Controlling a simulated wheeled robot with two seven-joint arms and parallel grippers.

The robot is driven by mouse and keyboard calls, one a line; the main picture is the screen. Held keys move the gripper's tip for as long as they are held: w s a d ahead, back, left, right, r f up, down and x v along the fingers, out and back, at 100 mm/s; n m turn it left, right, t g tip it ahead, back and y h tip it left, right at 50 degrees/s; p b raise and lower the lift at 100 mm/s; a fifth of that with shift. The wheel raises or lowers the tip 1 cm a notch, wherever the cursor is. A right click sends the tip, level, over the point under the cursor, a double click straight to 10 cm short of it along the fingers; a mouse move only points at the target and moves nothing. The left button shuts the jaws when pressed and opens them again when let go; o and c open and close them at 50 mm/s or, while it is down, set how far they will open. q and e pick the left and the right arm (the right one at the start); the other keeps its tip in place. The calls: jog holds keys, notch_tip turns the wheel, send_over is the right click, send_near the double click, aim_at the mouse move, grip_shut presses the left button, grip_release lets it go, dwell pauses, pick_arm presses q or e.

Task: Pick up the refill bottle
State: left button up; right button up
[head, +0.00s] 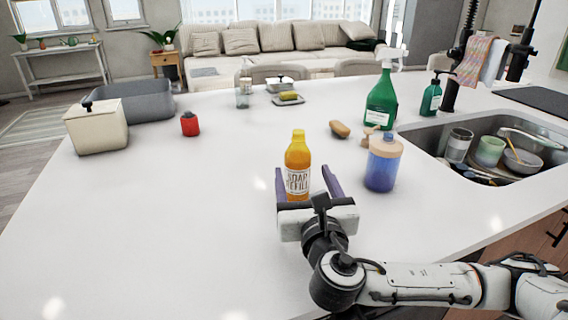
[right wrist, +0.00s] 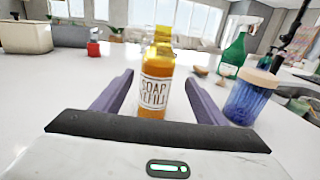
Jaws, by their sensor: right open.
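The refill bottle (head: 298,165) is amber-orange with a yellow cap and a white label reading "SOAP REFILL". It stands upright on the white counter near the middle of the head view. My right gripper (head: 307,182) is open, its two purple fingers on either side of the bottle's lower part. In the right wrist view the bottle (right wrist: 156,80) stands upright between the spread fingers (right wrist: 160,95), with visible gaps on both sides. My left gripper is not in view.
A blue jar with a tan lid (head: 383,165) stands close to the right of the gripper. Beyond it are a green spray bottle (head: 381,102), a brown brush (head: 340,129) and a sink (head: 425,136) with dishes. A red container (head: 190,125) stands left. The counter's left front is clear.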

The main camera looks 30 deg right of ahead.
aim_at(304, 171)
jog(key=x, duration=0.3)
jog(key=shift+s+d+r, duration=0.1)
jog(key=shift+d, duration=0.05)
jog(key=x, duration=0.5)
jog(key=shift+w+a, duration=0.2)
jog(key=shift+w, duration=0.3)
jog(key=c, duration=1.1)
jog(key=shift+c, duration=0.6)
jog(key=shift+r, duration=0.1)
notch_tip(304, 171, up, 10)
jog(key=p, duration=0.1)
jog(key=shift+p, duration=0.4)
